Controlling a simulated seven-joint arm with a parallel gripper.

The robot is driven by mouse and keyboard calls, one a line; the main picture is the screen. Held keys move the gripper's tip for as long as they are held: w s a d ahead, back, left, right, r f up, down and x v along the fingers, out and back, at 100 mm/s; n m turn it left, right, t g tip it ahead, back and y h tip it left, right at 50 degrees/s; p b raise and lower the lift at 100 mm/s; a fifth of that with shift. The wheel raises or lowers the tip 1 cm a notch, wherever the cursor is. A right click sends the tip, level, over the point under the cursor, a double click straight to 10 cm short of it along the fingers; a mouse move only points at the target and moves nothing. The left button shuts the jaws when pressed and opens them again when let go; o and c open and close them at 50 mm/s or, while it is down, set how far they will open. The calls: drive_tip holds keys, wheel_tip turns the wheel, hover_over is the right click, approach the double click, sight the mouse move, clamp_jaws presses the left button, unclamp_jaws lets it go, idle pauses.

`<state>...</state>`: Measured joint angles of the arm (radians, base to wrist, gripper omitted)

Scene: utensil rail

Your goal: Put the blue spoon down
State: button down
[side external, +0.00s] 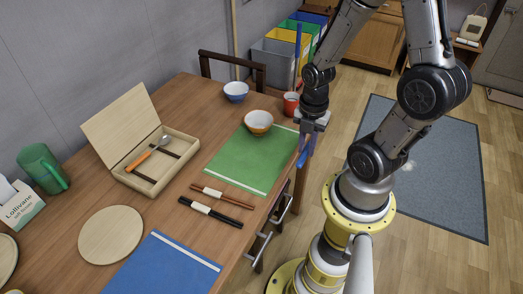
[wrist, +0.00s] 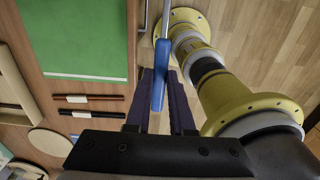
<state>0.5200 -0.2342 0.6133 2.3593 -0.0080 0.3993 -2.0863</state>
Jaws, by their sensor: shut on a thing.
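My gripper (side external: 310,133) is past the table's right edge, near the green placemat. It is shut on the blue spoon (side external: 302,157), whose blue handle hangs below the fingers. In the wrist view the blue handle (wrist: 160,75) lies between the fingertips (wrist: 163,88), with a thin grey shaft running up out of the picture. The spoon's bowl is not clearly visible. An open wooden box (side external: 186,158) on the table holds an orange-handled spoon (side external: 140,160).
The green placemat (side external: 245,165) carries a white-and-orange bowl (side external: 258,122). A blue bowl (side external: 236,91) and red mug (side external: 290,104) stand behind it. Two pairs of chopsticks (side external: 210,212), a round board (side external: 111,235) and a blue placemat (side external: 160,270) lie nearer. Drawer handles stick out below the table edge.

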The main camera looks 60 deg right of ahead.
drive_tip(key=w+d+f, duration=0.4)
drive_tip(key=w, duration=0.3)
hover_over(276, 157)
wheel_tip(276, 157, down, 5)
drive_tip(key=shift+s+f, duration=0.1)
drive_tip(key=shift+f, duration=0.1)
drive_tip(key=shift+w+f, duration=0.2)
drive_tip(key=shift+f, duration=1.55)
drive_tip(key=shift+f, duration=0.1)
drive_tip(key=c, duration=0.8)
unclamp_jaws()
